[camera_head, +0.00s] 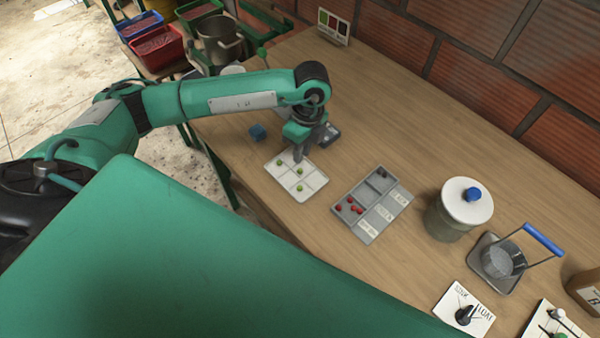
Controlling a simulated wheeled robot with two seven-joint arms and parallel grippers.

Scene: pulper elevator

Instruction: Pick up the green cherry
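Green cherries lie in separate compartments of a white divided tray (310,189) on the wooden table. One green cherry (279,162) is at the upper left, another green cherry (299,171) is at the right, and a third green cherry (299,187) is lower down. My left gripper (298,156) points down over the tray's upper edge, close to the two upper cherries. Its fingers look close together and are too small to tell whether they are open or shut. No cherry is visibly held. My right gripper is not in view.
A grey sorting tray (368,236) with red cherries and a dark one lies to the right. A brick wall (480,75) borders the table.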

